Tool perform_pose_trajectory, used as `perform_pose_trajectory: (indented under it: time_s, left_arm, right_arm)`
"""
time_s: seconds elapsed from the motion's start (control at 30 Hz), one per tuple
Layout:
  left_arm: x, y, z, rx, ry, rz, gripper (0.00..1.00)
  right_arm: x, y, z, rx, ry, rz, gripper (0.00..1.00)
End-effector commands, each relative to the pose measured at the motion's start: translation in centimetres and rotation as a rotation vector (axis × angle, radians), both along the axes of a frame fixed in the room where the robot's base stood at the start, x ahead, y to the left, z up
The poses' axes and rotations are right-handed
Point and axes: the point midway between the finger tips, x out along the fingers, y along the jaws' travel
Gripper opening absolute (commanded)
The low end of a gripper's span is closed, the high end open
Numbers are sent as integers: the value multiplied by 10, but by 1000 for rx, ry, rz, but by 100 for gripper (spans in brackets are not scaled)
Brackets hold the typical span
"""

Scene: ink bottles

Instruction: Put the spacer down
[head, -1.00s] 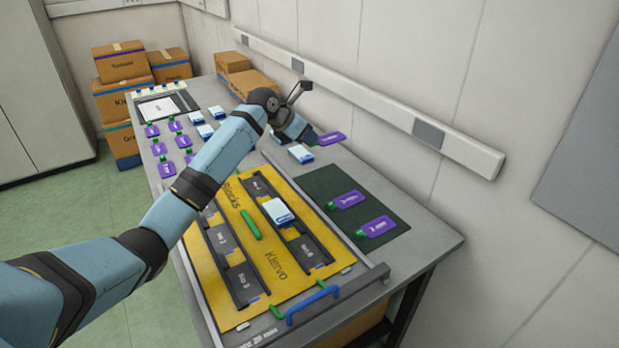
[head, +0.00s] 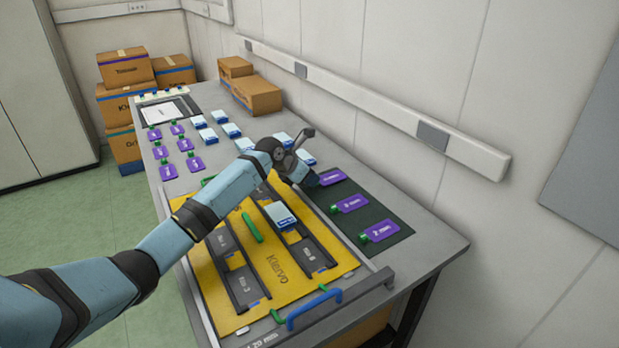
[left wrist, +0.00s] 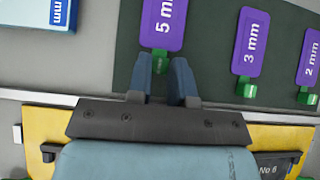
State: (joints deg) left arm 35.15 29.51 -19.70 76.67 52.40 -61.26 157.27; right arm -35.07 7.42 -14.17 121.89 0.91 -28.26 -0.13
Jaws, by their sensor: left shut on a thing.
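My left gripper (left wrist: 162,75) is shut on the green tab of a purple spacer (left wrist: 162,25) marked "5 mm". In the head view this spacer (head: 333,177) is at the far end of the dark mat (head: 376,210), with my left gripper (head: 312,181) at its left end. It lies flat over the mat; I cannot tell whether it touches. A "3 mm" spacer (left wrist: 249,48) and a "2 mm" spacer (left wrist: 311,57) lie on the mat in a row beside it. My right gripper is not in view.
A yellow board (head: 222,297) with dark racks lies left of the mat, one rack holding a white-and-blue box (head: 279,215). More such boxes and several purple spacers (head: 168,172) stand farther back. A wall rail (head: 370,111) runs behind the table.

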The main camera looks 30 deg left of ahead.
Motion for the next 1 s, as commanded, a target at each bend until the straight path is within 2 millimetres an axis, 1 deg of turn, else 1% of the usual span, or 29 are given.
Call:
perform_pose_trajectory:
  time_s: [0.23, 0.27, 0.3, 0.37, 0.67, 0.77, 0.8, 1.0]
  left_arm:
    - [0, 0, -2, 0, 0, 0, 0]
    - [0, 0, -4, 0, 0, 0, 22]
    - [0, 0, -4, 0, -1, -1, 31]
    - [0, 0, -4, 0, -1, -1, 45]
    - [0, 0, -4, 1, 0, -1, 45]
    - [0, 0, -2, 1, -2, 0, 45]
    - [-3, 2, 6, 1, -2, 0, 45]
    - [-29, 18, 36, 1, 0, -1, 45]
  right_arm:
    - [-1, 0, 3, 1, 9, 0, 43]
    - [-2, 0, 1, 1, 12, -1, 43]
    - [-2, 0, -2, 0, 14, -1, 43]
    - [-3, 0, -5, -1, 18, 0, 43]
    - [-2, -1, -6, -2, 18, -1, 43]
    - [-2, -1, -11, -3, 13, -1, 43]
    - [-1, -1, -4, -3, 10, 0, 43]
    - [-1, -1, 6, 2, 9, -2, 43]
